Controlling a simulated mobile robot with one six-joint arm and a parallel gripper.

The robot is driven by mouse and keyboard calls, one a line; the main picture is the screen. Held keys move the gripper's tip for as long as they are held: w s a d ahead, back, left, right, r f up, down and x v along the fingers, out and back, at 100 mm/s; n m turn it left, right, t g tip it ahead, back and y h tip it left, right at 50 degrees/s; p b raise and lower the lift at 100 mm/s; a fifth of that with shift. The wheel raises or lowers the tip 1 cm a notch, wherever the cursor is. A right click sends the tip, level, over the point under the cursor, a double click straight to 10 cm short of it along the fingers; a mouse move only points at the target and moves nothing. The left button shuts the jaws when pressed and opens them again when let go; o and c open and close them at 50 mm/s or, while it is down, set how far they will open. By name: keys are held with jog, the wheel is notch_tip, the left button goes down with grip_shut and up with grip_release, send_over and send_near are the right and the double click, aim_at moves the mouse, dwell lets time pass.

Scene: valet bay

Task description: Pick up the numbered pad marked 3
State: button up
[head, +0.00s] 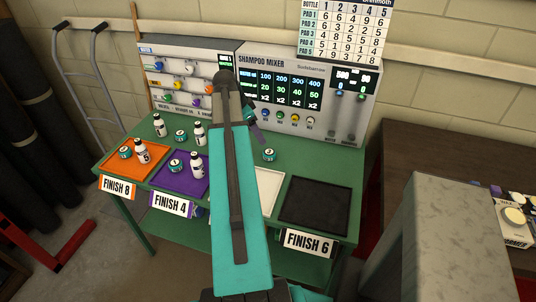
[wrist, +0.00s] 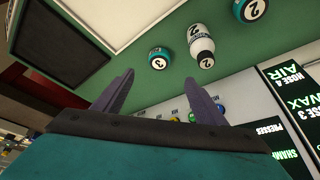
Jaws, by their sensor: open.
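The pad marked 3 (wrist: 158,58) is a small round teal pad with a white numbered top. It lies on the green table in the wrist view, just past my fingertips. In the head view a teal pad (head: 269,155), which appears to be the same one, sits on bare table behind the white and black trays, right of my arm. My gripper (wrist: 159,78) is open with nothing between its grey fingers, and the pad is ahead of the gap, apart from them. In the head view my gripper (head: 257,130) is partly hidden by my arm.
Bottle 2 (wrist: 201,45) and pad 2 (wrist: 249,9) stand beside pad 3. The shampoo mixer (head: 345,100) rises behind the table. Orange (head: 108,181) and purple (head: 160,182) trays hold pads and bottles; the black tray (head: 315,203) is empty. My arm partly covers the white tray (head: 268,190).

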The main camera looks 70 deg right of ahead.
jog(key=p, duration=0.2)
send_over(268, 152)
jog(key=w+a, duration=0.2)
jog(key=shift+d+f, duration=0.2)
jog(key=shift+f, duration=3.85)
jog(key=shift+s+f, duration=0.1)
jog(key=shift+s, duration=0.05)
jog(key=shift+p+x, duration=1.1)
jog(key=shift+x, duration=0.1)
jog(key=shift+p+x, duration=0.35)
jog(key=shift+x, duration=0.9)
jog(key=shift+s+d, duration=0.1)
